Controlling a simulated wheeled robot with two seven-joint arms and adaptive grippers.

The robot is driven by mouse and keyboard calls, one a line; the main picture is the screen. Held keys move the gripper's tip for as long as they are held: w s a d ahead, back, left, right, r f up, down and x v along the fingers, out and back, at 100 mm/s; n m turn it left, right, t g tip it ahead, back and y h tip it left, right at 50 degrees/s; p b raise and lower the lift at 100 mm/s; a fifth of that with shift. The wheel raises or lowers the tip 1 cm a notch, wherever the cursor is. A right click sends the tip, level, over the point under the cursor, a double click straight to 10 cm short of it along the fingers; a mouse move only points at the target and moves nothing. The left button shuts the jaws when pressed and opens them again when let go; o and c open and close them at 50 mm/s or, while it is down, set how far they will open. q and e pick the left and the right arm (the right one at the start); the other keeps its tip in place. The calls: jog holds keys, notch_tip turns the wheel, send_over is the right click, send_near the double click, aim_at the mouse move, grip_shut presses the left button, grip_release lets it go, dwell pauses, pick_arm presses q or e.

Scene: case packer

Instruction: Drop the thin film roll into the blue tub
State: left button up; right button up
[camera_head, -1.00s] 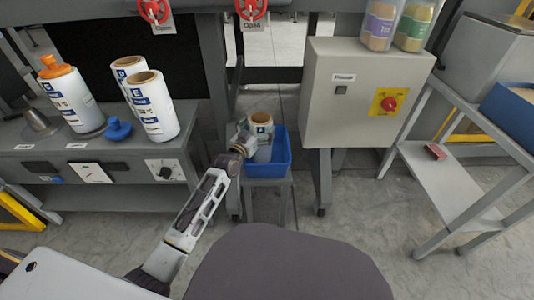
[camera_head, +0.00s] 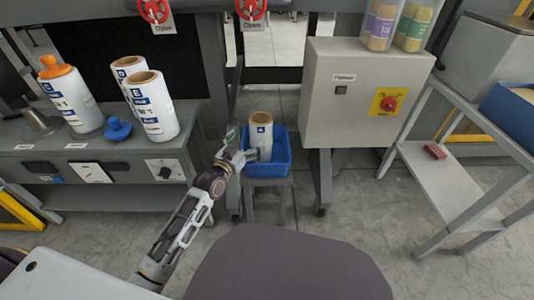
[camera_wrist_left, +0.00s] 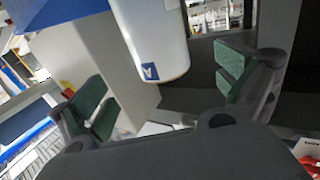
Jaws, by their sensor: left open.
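The thin film roll (camera_head: 261,138), white with a brown core and a small blue label, stands upright in the blue tub (camera_head: 281,166). The tub sits on a small grey stand. My left gripper (camera_head: 237,157) is at the tub's left side, beside the roll, with its fingers apart. In the left wrist view the roll (camera_wrist_left: 154,45) shows ahead of the open green-padded fingers (camera_wrist_left: 165,90), with nothing held between them. My right gripper is not in view.
Two larger film rolls (camera_head: 152,105) and a roll with an orange cap (camera_head: 70,98) stand on the grey bench at left. A grey control box (camera_head: 362,95) is right of the tub. Grey shelving (camera_head: 440,185) stands at far right, with open floor before it.

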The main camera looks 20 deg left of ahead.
pick_arm(q)
jog(key=shift+s+a, duration=0.15)
jog(key=shift+s, duration=0.55)
dwell(0.5)
